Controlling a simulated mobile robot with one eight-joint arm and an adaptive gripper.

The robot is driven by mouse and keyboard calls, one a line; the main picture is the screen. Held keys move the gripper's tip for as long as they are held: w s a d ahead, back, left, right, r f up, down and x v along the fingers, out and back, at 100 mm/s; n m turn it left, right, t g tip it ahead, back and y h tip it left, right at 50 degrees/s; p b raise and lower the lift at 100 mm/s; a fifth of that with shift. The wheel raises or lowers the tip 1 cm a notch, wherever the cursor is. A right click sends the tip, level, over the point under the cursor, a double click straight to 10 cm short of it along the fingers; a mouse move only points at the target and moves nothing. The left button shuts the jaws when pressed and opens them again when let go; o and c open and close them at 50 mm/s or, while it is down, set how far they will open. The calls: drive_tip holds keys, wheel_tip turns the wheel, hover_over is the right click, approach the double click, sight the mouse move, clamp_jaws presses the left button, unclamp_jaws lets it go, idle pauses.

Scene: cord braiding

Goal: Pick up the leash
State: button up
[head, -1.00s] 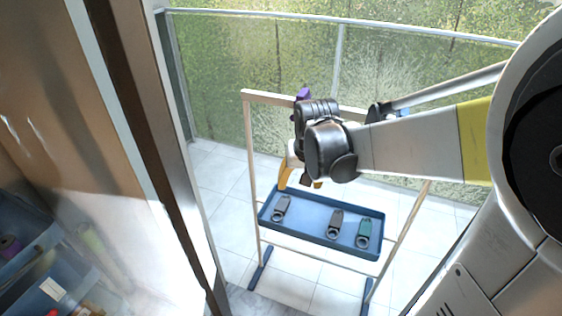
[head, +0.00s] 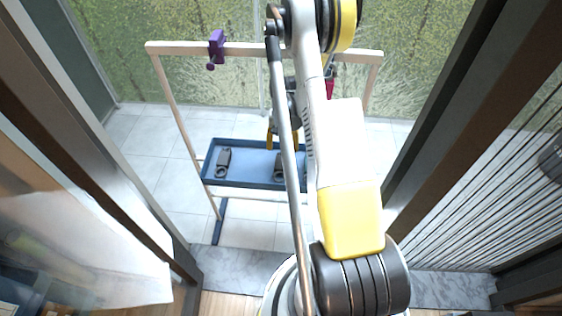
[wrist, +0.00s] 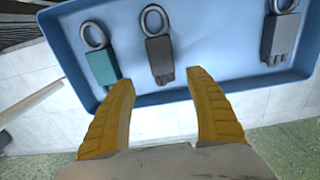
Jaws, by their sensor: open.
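No piece can be told for certain as the leash. A blue tray (head: 240,183) holds three flat pieces, each with a ring at one end. In the wrist view the tray (wrist: 225,45) shows a teal piece (wrist: 103,67) at left, a brown-grey piece (wrist: 160,60) in the middle and a grey piece (wrist: 281,40) at right. In the head view the grey piece (head: 223,160) and part of the brown-grey piece (head: 279,168) show; my arm hides the teal one. My gripper (wrist: 157,77) is open and empty, its yellow fingertips near the brown-grey piece's lower end, not visibly touching it.
A pale wooden frame (head: 175,105) stands around the tray, its top rail crossing behind my arm. A purple clamp (head: 217,48) sits on the rail, and a red item (head: 330,84) hangs at right. Glass panels and dark door posts (head: 433,130) bound the sides.

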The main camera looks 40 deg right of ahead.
sight(281, 160)
wheel_tip(281, 160, down, 3)
drive_tip(key=shift+r+b, duration=0.2)
drive_tip(key=shift+b, duration=0.15)
drive_tip(key=f+b, duration=0.1)
drive_tip(key=f, duration=0.1)
drive_tip(key=a+f+b, duration=0.1)
drive_tip(key=f+b, duration=0.1)
drive_tip(key=f, duration=0.1)
drive_tip(key=shift+s, duration=0.1)
drive_tip(key=shift+r, duration=0.1)
drive_tip(key=c, duration=1.4)
